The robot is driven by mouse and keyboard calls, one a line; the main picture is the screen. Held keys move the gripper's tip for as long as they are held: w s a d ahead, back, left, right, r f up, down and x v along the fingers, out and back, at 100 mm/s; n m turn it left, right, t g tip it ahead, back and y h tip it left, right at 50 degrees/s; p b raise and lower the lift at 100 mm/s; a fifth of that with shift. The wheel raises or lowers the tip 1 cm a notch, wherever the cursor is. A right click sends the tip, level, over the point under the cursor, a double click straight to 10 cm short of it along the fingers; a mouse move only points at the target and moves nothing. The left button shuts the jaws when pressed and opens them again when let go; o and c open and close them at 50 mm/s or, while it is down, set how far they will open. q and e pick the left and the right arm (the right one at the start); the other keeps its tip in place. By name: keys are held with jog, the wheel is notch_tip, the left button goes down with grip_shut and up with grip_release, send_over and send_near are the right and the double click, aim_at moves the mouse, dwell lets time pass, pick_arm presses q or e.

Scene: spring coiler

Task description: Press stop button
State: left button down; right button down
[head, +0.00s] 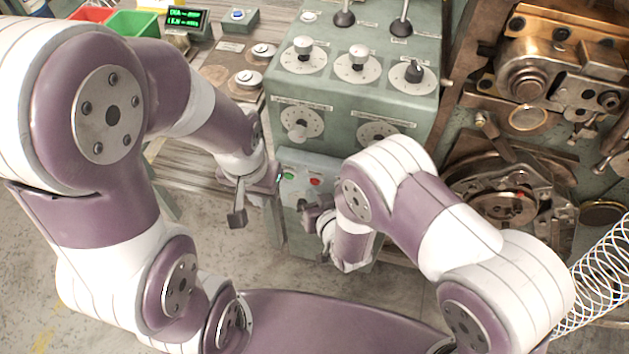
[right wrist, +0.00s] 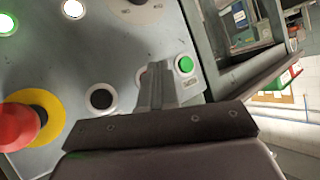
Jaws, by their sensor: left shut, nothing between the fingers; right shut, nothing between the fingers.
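The grey control panel (head: 303,163) on the front of the green machine carries a green button (head: 290,176) and a red button (head: 315,182). In the right wrist view, the green button (right wrist: 185,64) sits right of my fingers. A button (right wrist: 141,75) is mostly hidden behind them. A black button (right wrist: 101,99) and a red mushroom button (right wrist: 18,127) on a yellow ring lie to the left. My right gripper (head: 308,214) is shut and empty, close in front of the panel; I cannot tell if it touches. My left gripper (head: 237,218) is shut and empty, left of the panel.
The green machine cabinet (head: 335,95) with knobs and dials stands above the panel. A wooden bench (head: 185,165) with red and green bins (head: 133,22) is at the left. A metal coiling mechanism (head: 500,195) and a wire spring (head: 600,270) are at the right.

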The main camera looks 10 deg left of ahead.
dwell(0.7)
jog(key=shift+w, duration=0.45)
jog(key=shift+w, duration=0.35)
dwell(0.6)
jog(key=shift+s, duration=0.8)
jog(key=s+p, duration=0.1)
jog(key=s, duration=0.4)
jog(key=shift+a, duration=0.1)
dwell(0.7)
